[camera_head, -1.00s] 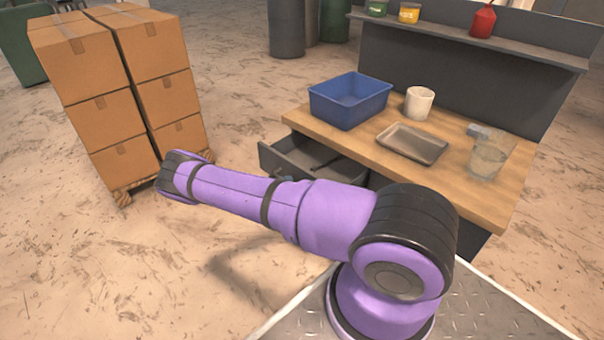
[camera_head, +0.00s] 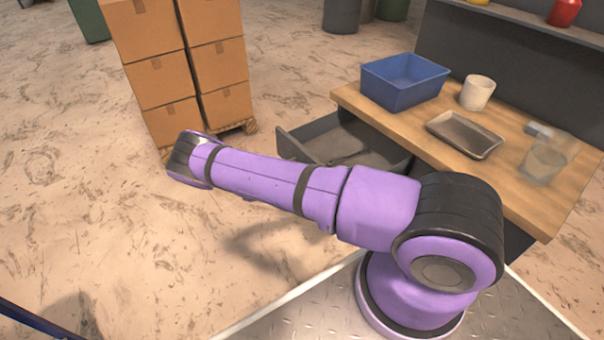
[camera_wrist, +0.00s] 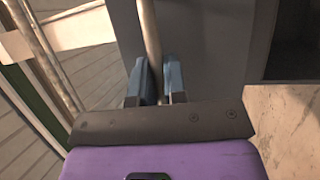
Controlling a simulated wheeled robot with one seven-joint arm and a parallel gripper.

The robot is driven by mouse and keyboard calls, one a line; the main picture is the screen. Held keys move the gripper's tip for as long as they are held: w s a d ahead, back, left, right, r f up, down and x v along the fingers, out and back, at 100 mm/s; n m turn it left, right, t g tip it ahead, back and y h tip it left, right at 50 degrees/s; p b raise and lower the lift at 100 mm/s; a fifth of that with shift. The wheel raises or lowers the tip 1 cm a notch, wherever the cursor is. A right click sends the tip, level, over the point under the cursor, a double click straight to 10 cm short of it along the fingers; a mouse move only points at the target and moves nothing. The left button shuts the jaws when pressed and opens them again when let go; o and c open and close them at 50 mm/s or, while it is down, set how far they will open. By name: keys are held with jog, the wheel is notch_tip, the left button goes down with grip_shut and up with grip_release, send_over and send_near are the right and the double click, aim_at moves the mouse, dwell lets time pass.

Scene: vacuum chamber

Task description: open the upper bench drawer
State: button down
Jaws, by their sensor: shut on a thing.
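The upper bench drawer (camera_head: 297,147) is grey and stands well out from under the wooden bench top, its inside visible from above. In the wrist view a round bar handle (camera_wrist: 150,35) runs along the grey drawer front (camera_wrist: 215,40). My gripper (camera_wrist: 157,82) is shut on this handle, with a blue-grey finger on each side of it. In the head view my arm hides the gripper, the handle and part of the drawer.
The bench top (camera_head: 400,122) carries a blue bin (camera_head: 404,85), a white cup (camera_head: 477,92), a metal tray (camera_head: 465,134) and a clear beaker (camera_head: 548,160). Stacked cardboard boxes (camera_head: 180,70) stand on a pallet at left.

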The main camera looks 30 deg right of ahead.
jog(key=c, duration=1.2)
grip_release()
jog(key=v, duration=1)
jog(key=shift+w+a+f, duration=0.15)
jog(key=shift+a, duration=0.2)
